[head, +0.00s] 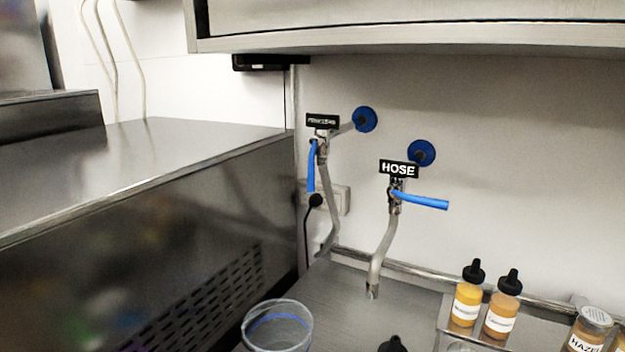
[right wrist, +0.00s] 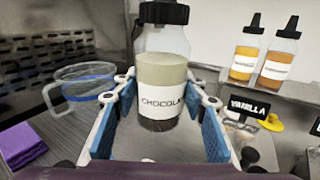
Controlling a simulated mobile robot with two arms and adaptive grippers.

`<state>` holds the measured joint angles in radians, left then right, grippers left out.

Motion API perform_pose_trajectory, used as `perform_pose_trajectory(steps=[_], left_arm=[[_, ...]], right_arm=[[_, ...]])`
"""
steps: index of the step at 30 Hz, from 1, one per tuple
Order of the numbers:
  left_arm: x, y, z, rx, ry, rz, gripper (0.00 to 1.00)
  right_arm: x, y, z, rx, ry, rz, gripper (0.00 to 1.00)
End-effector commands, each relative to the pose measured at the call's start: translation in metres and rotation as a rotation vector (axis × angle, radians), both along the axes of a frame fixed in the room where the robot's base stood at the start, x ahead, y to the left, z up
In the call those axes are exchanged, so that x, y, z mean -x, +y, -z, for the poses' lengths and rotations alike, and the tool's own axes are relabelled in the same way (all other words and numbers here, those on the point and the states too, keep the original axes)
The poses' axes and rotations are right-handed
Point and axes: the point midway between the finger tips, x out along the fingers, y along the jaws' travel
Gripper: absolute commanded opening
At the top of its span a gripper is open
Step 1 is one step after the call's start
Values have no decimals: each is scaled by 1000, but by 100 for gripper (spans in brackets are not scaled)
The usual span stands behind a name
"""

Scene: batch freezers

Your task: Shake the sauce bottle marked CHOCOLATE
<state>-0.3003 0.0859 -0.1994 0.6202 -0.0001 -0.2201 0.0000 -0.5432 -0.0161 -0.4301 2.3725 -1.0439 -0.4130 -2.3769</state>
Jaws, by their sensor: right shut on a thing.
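The sauce bottle marked CHOCOLATE (right wrist: 160,88) is in the middle of the right wrist view, upright, with a black cap, a pale upper part and a dark bottom. My right gripper (right wrist: 167,100) has its blue-padded fingers on either side of the bottle and is shut on it. In the head view only a black bottle top (head: 392,345) shows at the bottom edge; I cannot tell whether it is the same bottle. My left gripper is in neither view.
A clear jug (head: 277,328) stands left of the bottle. Two amber bottles (head: 467,296) stand on a steel shelf (head: 452,326) at right. A VANILLA sign (right wrist: 244,106) is near the gripper. Two blue-handled taps, one marked HOSE (head: 399,169), are on the wall. A purple cloth (right wrist: 18,145) lies at left.

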Motion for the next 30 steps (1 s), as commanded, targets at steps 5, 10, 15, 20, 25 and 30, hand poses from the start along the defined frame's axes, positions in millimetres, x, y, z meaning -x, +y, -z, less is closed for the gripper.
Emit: perform_pose_trajectory(steps=[5,10,15,20,25,30], left_arm=[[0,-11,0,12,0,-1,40],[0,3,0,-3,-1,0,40],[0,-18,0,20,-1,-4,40],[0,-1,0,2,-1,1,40],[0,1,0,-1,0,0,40],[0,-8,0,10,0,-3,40]], right_arm=[[0,-68,-1,19,-4,2,14],[-1,-21,-1,-12,-3,1,14],[0,-30,-2,18,-6,4,14],[0,-73,-1,7,-4,1,14],[0,-72,-1,6,-3,3,14],[0,-72,0,5,-3,3,14]])
